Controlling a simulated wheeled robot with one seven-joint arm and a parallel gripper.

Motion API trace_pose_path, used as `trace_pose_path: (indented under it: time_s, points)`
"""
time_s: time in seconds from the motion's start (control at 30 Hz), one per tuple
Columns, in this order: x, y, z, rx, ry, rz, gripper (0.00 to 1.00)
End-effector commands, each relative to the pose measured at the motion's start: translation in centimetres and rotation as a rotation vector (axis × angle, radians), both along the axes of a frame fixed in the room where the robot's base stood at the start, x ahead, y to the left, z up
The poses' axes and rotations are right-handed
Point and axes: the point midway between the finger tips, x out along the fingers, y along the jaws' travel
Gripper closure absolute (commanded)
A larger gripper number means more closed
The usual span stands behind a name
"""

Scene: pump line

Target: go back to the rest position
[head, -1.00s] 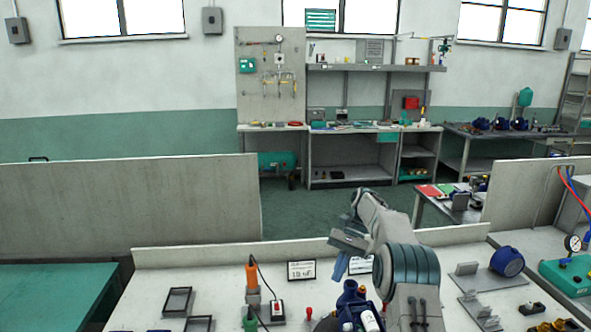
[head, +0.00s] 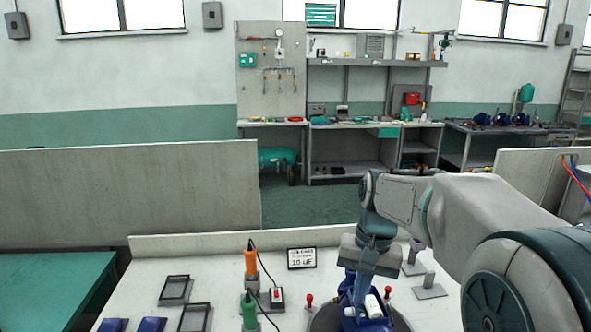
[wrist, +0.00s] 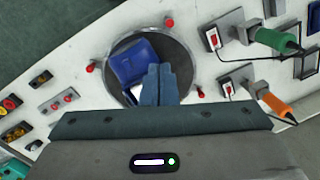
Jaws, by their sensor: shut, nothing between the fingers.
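My gripper (wrist: 159,85) shows in the wrist view with its two blue-grey fingers together and nothing between them. It is above a dark round plate (wrist: 185,62) on the white bench. A blue pump part (wrist: 135,60) sits on this plate, partly hidden behind the fingers. In the head view my arm reaches in from the right, with the gripper pointing down over the blue pump part (head: 366,313). The fingertips are hard to make out there.
An orange-handled tool (head: 251,262) and a green-handled tool (head: 249,311) stand left of the plate with cables. Small red knobs (head: 309,300) surround the plate. Dark trays (head: 174,290) lie further left. A low panel (head: 230,242) edges the bench's back.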

Motion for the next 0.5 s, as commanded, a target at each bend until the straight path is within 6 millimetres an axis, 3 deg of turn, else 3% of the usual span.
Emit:
trace_pose_path:
  time_s: [0.03, 0.3, 0.5]
  points:
    - [-1.7, -0.2, -0.5, -0.012, -0.031, 0.017, 1.00]
    - [-9.6, -1.2, -3.8, -0.079, -0.186, 0.135, 1.00]
    - [-14.1, -1.9, -6.7, -0.118, -0.274, 0.209, 1.00]
